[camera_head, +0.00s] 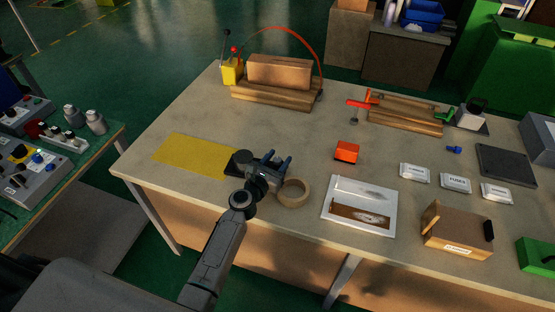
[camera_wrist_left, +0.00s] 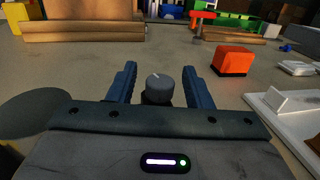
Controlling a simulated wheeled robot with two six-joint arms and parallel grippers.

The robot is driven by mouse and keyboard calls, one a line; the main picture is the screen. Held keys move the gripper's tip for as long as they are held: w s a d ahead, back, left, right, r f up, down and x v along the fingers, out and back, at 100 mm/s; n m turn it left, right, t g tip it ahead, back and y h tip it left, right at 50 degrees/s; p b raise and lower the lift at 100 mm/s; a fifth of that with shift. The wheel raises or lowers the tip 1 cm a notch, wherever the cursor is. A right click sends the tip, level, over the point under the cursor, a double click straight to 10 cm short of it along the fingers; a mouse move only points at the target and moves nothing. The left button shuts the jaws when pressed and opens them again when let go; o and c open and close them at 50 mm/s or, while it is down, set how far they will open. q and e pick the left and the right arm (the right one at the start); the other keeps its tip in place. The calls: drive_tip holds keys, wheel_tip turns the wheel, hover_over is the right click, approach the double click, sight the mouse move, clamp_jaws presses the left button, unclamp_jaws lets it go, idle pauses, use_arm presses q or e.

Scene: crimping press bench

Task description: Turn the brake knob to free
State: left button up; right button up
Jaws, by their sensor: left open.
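A dark grey knob (camera_wrist_left: 159,88) with a short white pointer mark on its top stands between the two blue fingers of my left gripper (camera_wrist_left: 159,85) in the left wrist view. The fingers are open, with a visible gap on each side of the knob. In the head view my left gripper (camera_head: 277,161) is low over the bench, and I cannot clearly make out the knob there. The knob's lower part and any free or brake lettering are hidden or too small to read. My right gripper is not in view.
A tan tape roll (camera_head: 293,193) is close on the right. An orange block (camera_head: 346,152) and a white tray (camera_head: 336,226) lie farther right.

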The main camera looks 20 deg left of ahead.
use_arm(q)
drive_tip(key=shift+c, duration=0.5)
drive_tip(key=c, duration=0.9)
drive_tip(key=shift+m+g+h+b, duration=0.4)
drive_tip(key=shift+m+g+h, duration=0.2)
drive_tip(key=shift+m+h, duration=0.95)
drive_tip(key=shift+g+h, duration=0.3)
drive_tip(key=shift+h, duration=0.35)
drive_tip(key=o, duration=1)
drive_tip(key=shift+s, duration=0.1)
